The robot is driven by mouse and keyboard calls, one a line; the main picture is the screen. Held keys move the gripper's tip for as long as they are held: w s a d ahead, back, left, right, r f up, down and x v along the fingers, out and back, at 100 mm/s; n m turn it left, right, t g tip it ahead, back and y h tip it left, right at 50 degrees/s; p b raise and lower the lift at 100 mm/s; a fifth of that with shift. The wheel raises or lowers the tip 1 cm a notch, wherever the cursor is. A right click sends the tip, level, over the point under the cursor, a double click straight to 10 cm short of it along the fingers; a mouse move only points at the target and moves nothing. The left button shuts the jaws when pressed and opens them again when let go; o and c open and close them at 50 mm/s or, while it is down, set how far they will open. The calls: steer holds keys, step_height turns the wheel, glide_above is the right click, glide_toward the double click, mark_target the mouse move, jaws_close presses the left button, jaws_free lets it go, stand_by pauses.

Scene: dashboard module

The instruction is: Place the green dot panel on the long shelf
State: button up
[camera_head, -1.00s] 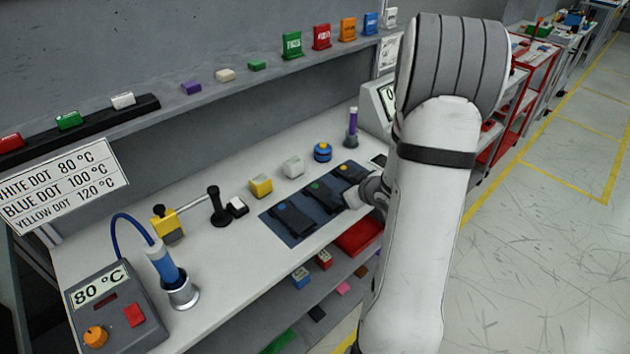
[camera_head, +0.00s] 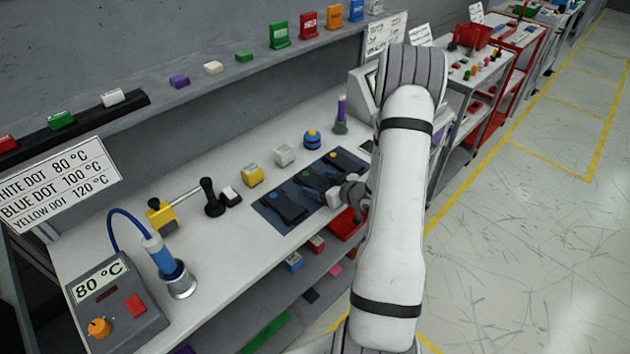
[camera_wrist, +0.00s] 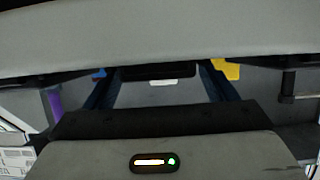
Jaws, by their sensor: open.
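Three dark panels lie side by side on a blue mat (camera_head: 265,212) on the workbench in the head view. The green dot panel (camera_head: 315,181) is in the middle, between the blue dot panel (camera_head: 285,206) and the yellow dot panel (camera_head: 346,163). My gripper (camera_head: 336,196) is open at the front end of the green dot panel; I cannot tell whether it touches it. Grey gripper parts fill much of the wrist view, with a dark panel end and blue mat partly visible between them. A long shelf (camera_head: 190,97) runs along the wall above the bench.
Colored blocks and upright binders stand along the wall shelf. A yellow block (camera_head: 252,176), a white block (camera_head: 284,155) and a blue round piece (camera_head: 312,140) stand behind the mat. A soldering station (camera_head: 118,308) is at front left. A lower shelf with small items runs under the bench.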

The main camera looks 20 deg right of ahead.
steer(key=shift+w+f, duration=0.15)
steer(key=shift+w, duration=0.1)
steer(key=shift+c, duration=0.4)
steer(key=c, duration=1.1)
